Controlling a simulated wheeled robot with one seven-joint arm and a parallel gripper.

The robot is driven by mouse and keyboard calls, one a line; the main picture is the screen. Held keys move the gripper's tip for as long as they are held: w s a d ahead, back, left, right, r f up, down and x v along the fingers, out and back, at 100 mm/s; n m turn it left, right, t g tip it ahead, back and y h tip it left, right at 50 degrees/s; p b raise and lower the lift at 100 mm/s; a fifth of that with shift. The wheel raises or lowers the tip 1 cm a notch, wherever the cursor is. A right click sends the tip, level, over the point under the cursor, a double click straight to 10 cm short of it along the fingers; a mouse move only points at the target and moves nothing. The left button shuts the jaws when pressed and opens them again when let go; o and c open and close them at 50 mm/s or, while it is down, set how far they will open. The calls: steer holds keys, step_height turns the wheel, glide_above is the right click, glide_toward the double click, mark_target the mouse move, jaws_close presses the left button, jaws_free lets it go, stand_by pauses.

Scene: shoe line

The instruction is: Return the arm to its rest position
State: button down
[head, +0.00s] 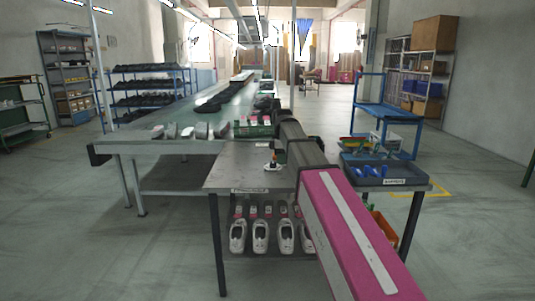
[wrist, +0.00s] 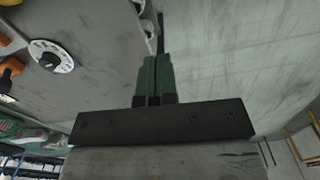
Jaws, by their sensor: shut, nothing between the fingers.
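My arm (head: 350,235), with a pink link, reaches forward over the grey workbench (head: 235,170) in the head view. Its far end is dark and foreshortened there, and the fingers cannot be made out clearly. In the wrist view my gripper (wrist: 153,75) shows its two green fingers pressed together with nothing between them. The bench surface shows in the wrist view (wrist: 110,55), with a white disc with a black knob (wrist: 50,57) to the left of the fingers, apart from them. That disc seems to be the small white-based item (head: 272,165) on the bench.
A conveyor (head: 225,110) carries shoes behind the bench. White shoes (head: 260,237) stand on the shelf under it. A dark tray (head: 385,174) with blue items is right of my arm. A blue cart (head: 388,115) stands farther right. Open floor (head: 475,220) lies at the right.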

steer(key=s+d+f+m, duration=0.4)
steer(key=s+f, duration=0.3)
steer(key=f, duration=0.4)
steer(key=s+d+f+m, duration=0.4)
steer(key=s+f+m, duration=0.3)
steer(key=f, duration=0.4)
steer(key=s+d+f+m, duration=0.5)
steer(key=s+f, duration=0.4)
steer(key=f, duration=0.3)
steer(key=shift+m, duration=0.5)
steer(key=shift+w+d, duration=0.1)
steer(key=shift+d, duration=0.05)
